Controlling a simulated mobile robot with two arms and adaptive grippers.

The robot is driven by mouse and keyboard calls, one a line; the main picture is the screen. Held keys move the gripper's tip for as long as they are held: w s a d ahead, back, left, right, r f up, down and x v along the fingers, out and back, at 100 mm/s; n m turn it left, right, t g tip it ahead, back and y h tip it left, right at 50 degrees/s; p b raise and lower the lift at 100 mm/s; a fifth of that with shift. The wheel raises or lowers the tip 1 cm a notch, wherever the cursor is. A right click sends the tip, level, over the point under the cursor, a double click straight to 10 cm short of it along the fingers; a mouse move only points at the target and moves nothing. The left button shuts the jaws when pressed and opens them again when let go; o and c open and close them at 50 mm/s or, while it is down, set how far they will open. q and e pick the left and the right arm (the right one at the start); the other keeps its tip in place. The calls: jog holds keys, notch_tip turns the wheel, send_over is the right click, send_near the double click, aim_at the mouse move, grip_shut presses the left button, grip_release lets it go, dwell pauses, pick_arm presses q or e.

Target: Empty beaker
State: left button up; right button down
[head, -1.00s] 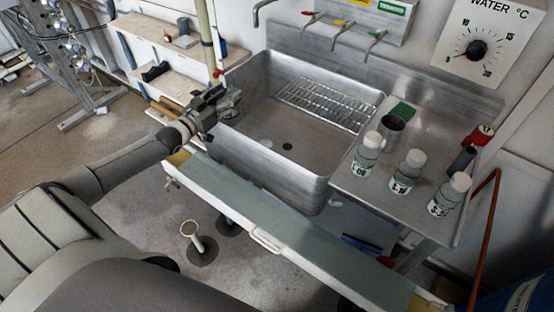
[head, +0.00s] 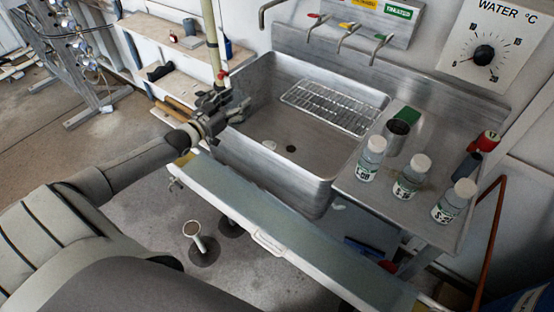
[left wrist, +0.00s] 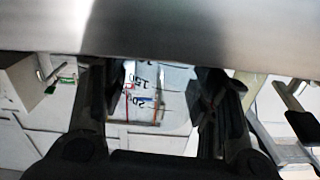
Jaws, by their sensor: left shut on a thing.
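My left gripper (head: 236,108) is at the left end of the metal sink (head: 290,172), by its left rim. In the left wrist view the gripper (left wrist: 162,84) is shut on a clear beaker (left wrist: 145,96) with printed volume marks, which shows between the two fingers. In the head view the gripper mostly hides the beaker, so its tilt and contents cannot be told. A brushed metal surface crosses the top of the left wrist view, close to the camera. My right gripper is not in view.
Three white-capped bottles (head: 411,176) and a metal cup (head: 396,138) stand on the right drainboard. A wire rack (head: 335,107) lies across the back of the sink. Taps (head: 347,36) overhang the back.

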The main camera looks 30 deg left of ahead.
pick_arm(q)
jog(key=d+m+p, duration=0.1)
jog(key=d+r+m+g+p, duration=0.1)
jog(key=p, duration=0.1)
jog(key=shift+w+r, duration=0.3)
jog(key=shift+d+f+m+p, duration=0.1)
jog(key=shift+d+m+p, duration=0.15)
jog(key=shift+p, duration=0.2)
jog(key=shift+w+d+f+m+g+y, duration=0.25)
jog(key=shift+d+f+m+g+y, duration=0.05)
jog(key=shift+d+f+m, duration=0.15)
jog(key=shift+w+d+f+m+g+y+p, duration=0.15)
jog(key=shift+d+f+m+g+y+p, duration=0.25)
jog(key=shift+m, duration=0.65)
jog(key=shift+w+d+f+m+g+y+p, duration=0.2)
jog(key=shift+d+m+g+y, duration=0.3)
jog(key=shift+m, duration=0.6)
jog(key=shift+w+d+f+m+g+y+p, duration=0.15)
jog(key=shift+d+f+m+g+y+p, duration=0.15)
jog(key=shift+d+m+y, duration=0.55)
jog(key=shift+a+m, duration=0.2)
jog(key=shift+m, duration=0.1)
jog(key=shift+w+d+r, duration=0.1)
jog(key=shift+w+d, duration=0.05)
jog(key=shift+d, duration=0.3)
